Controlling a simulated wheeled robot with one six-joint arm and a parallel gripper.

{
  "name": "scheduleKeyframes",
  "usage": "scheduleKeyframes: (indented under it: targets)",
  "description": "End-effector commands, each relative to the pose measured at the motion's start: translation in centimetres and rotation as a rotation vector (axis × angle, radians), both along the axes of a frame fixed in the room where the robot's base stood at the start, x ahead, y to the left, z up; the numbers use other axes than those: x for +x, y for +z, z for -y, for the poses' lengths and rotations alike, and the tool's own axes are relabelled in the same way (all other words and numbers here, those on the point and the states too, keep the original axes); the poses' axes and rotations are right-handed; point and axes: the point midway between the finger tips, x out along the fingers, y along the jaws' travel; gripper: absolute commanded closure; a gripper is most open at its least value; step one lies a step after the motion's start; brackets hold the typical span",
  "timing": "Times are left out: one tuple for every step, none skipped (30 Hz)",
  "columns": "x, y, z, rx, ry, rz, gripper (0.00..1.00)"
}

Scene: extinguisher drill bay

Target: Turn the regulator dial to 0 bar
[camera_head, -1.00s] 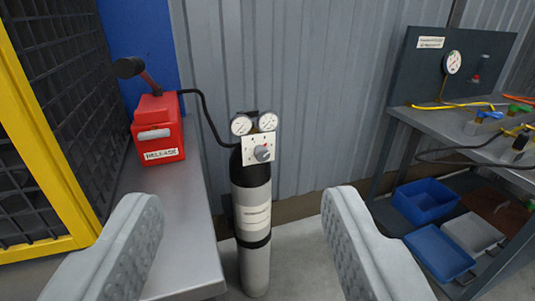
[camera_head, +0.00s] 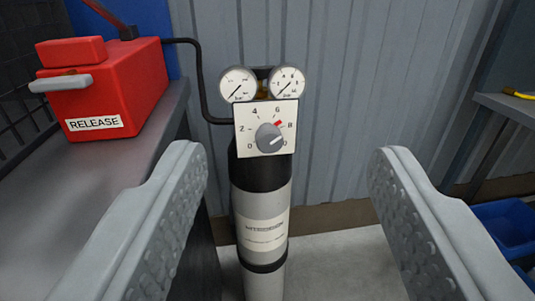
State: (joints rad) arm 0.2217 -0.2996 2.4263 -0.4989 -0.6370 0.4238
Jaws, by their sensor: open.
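The regulator dial is a grey knob (camera_head: 269,138) on a square white plate (camera_head: 246,110), numbered from 0 at lower left, over the top, past 8 at right. A red mark shows at the knob's upper right, between 6 and 8. A pale line on the knob slants to the right. The plate is at the top of a gas cylinder (camera_head: 262,215) with a black shoulder and grey body. My gripper (camera_head: 288,156) is open and empty, its fingers left and right of the cylinder in the picture. The knob shows between them, apart from both.
Two round gauges (camera_head: 238,84) (camera_head: 288,83) sit above the plate. A black hose (camera_head: 199,85) runs left towards a red box (camera_head: 105,85) labelled RELEASE on a grey bench (camera_head: 95,185). Corrugated wall (camera_head: 340,90) stands behind. A workbench edge (camera_head: 507,105) and blue bin (camera_head: 510,225) are at right.

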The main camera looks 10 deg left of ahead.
Motion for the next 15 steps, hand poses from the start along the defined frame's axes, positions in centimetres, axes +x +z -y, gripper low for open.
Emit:
scheduleKeyframes:
  targets:
    - [0.9,-1.5,0.4,0.010,0.014,-0.010,0.45]
    - [1.4,-2.2,0.5,0.016,0.025,-0.011,0.45]
    - [1.9,-3.2,0.7,0.025,0.041,-0.014,0.45]
    - [2.3,-3.9,0.8,0.034,0.053,-0.016,0.45]
    - [2.7,-4.6,1.0,0.042,0.065,-0.017,0.45]
    - [3.1,-5.7,1.1,0.053,0.082,-0.021,0.45]
    - [3.4,-6.4,1.2,0.063,0.093,-0.024,0.45]
    - [3.7,-7.1,1.3,0.071,0.106,-0.026,0.45]
    - [4.0,-8.0,1.5,0.084,0.121,-0.029,0.45]
    - [4.2,-8.6,1.5,0.092,0.132,-0.033,0.45]
    - [4.4,-9.1,1.6,0.101,0.142,-0.034,0.45]
    - [4.6,-9.8,1.6,0.112,0.154,-0.037,0.45]
    - [4.8,-10.2,1.7,0.119,0.164,-0.039,0.45]
    - [4.9,-10.6,1.7,0.125,0.171,-0.041,0.45]
    - [5.0,-11.0,1.8,0.133,0.179,-0.041,0.45]
